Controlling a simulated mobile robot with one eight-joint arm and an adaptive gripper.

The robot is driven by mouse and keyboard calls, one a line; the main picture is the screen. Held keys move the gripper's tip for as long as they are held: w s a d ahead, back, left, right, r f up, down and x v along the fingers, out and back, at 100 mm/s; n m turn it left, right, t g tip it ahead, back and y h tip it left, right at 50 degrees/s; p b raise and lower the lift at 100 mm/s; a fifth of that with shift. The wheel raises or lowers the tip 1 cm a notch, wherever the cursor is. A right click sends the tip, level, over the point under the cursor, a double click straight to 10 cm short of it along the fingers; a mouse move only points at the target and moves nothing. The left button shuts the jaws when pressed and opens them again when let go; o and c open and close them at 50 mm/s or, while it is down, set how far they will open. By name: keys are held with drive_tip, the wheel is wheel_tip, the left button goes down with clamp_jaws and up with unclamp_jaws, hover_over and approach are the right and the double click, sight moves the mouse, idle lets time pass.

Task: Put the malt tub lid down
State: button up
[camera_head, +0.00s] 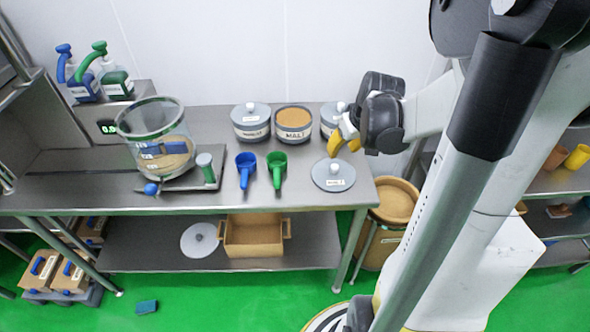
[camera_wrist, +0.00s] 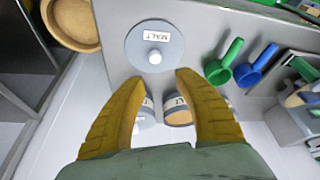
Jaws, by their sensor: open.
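The malt tub lid (camera_head: 322,181) is a grey disc with a white knob and a label. It lies flat on the steel table near the front right corner. In the wrist view the lid (camera_wrist: 137,45) reads MALT and sits just beyond the fingertips. The malt tub (camera_head: 293,133) stands uncovered behind it, full of brown powder; it also shows between the fingers in the wrist view (camera_wrist: 178,117). My gripper (camera_head: 341,142) has yellow fingers, is open and empty, and is apart from the lid's knob.
A lidded tub (camera_head: 251,131) stands left of the malt tub, and another (camera_head: 328,128) right of it, partly hidden by my gripper. Blue (camera_head: 245,165) and green (camera_head: 277,165) scoops lie left of the lid. A clear jug (camera_head: 150,120) stands farther left.

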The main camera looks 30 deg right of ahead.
drive_tip(key=s+a+r+n+t, duration=0.1)
drive_tip(key=s+a+r, duration=0.1)
drive_tip(key=a, duration=0.7)
drive_tip(key=s+a+r+t, duration=0.1)
drive_tip(key=s+a+r, duration=0.2)
drive_tip(key=a, duration=0.6)
drive_tip(key=s+a+r+n+y, duration=0.1)
drive_tip(key=a+r, duration=0.3)
drive_tip(key=a, duration=0.5)
drive_tip(key=shift+s+a+r+n+t, duration=0.15)
drive_tip(key=shift+s+r+n+t, duration=0.2)
drive_tip(key=shift+s, duration=0.45)
